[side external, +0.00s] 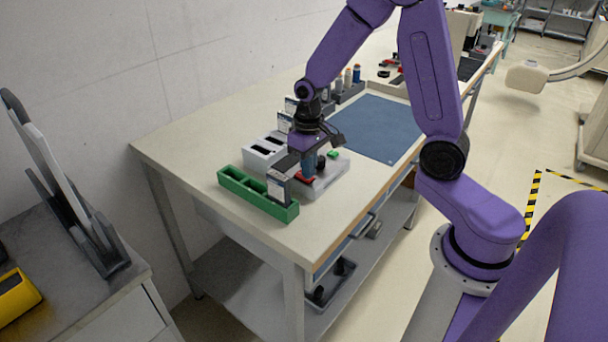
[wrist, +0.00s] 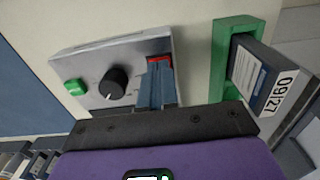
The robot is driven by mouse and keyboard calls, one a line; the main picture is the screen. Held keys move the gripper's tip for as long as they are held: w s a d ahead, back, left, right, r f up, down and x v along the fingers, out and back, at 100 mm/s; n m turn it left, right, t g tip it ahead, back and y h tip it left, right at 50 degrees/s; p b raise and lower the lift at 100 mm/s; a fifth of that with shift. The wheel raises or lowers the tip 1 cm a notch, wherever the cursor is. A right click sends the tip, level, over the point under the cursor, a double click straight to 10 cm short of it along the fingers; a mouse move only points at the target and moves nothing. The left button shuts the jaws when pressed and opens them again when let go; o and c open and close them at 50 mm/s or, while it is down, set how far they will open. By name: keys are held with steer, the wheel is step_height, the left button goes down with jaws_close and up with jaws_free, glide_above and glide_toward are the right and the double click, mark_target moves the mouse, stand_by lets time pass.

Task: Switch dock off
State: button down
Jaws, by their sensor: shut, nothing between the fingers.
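A light grey control box (side external: 328,179) stands on the table near its front edge. In the wrist view the box (wrist: 132,52) carries a green button (wrist: 74,87), a black round knob (wrist: 112,84) with a white pointer mark, and a red switch (wrist: 160,60). My gripper (side external: 307,173) points down over the red switch end of the box. In the wrist view its blue-grey fingers (wrist: 156,72) are together and empty, with the tips right at the red switch, partly hiding it. I cannot tell whether they touch it. The green button (side external: 333,154) also shows in the side view.
A green tray (side external: 230,178) holding a dark labelled pack (side external: 279,188) stands close beside the box. A white two-slot unit (side external: 264,153) stands behind. A blue mat (side external: 375,128) lies flat and clear to the right. Small bottles (side external: 356,74) stand farther back.

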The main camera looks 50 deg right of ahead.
step_height(320, 180, up, 7)
steer(key=shift+f, duration=0.2)
stand_by(0.6)
